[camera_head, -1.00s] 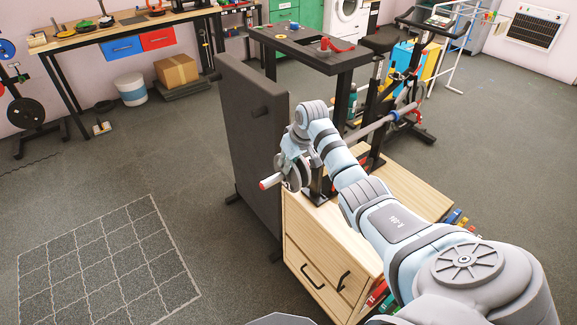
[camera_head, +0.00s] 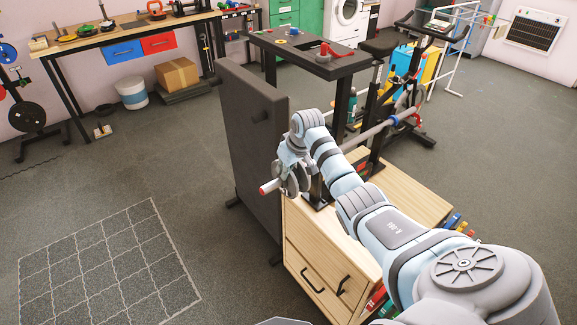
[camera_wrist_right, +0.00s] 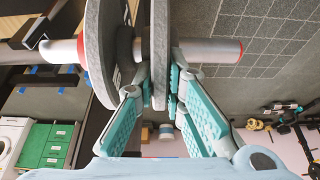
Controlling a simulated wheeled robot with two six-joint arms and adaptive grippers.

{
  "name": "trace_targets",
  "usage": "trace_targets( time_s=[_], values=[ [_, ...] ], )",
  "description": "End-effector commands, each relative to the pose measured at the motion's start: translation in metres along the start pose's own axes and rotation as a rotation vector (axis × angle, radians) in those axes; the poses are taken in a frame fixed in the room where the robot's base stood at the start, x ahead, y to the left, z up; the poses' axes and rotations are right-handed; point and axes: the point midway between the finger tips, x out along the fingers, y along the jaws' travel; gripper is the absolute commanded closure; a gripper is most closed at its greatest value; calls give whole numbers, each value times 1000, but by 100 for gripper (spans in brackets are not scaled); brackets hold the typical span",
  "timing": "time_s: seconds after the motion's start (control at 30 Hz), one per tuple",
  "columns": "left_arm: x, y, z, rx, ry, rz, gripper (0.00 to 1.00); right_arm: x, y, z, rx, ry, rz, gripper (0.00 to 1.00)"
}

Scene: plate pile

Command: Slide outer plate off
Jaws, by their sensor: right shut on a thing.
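A short silver bar with a red end (camera_head: 266,188) sticks out to the left above the wooden cabinet in the head view. The outer plate (camera_wrist_right: 160,40) is a grey disc on this bar, nearer its free end (camera_wrist_right: 222,50). A second grey plate (camera_wrist_right: 97,50) sits further in, with a dark gap between the two. My right gripper (camera_wrist_right: 165,92) is shut on the outer plate's edge, one finger on each face. In the head view the right gripper (camera_head: 292,160) partly hides the plates (camera_head: 291,184). My left gripper is not in view.
The wooden cabinet (camera_head: 318,258) stands below the bar. A dark upright bench (camera_head: 250,130) is close beyond the bar's end. A second bar with a plate (camera_head: 405,113) is at the right back. The floor at left, with a marked grid (camera_head: 110,262), is clear.

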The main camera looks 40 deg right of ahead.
Motion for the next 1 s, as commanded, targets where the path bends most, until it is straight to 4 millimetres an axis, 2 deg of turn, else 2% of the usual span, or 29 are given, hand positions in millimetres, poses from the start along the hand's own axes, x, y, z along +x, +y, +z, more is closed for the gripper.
trace_targets(
  time_s=[0.3, 1.0],
  values=[
    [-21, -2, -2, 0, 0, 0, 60, -3, -21, -1, 0, 0, -4, 100],
    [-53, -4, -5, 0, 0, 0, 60, -3, -64, -1, 0, -1, -3, 100]
  ],
)
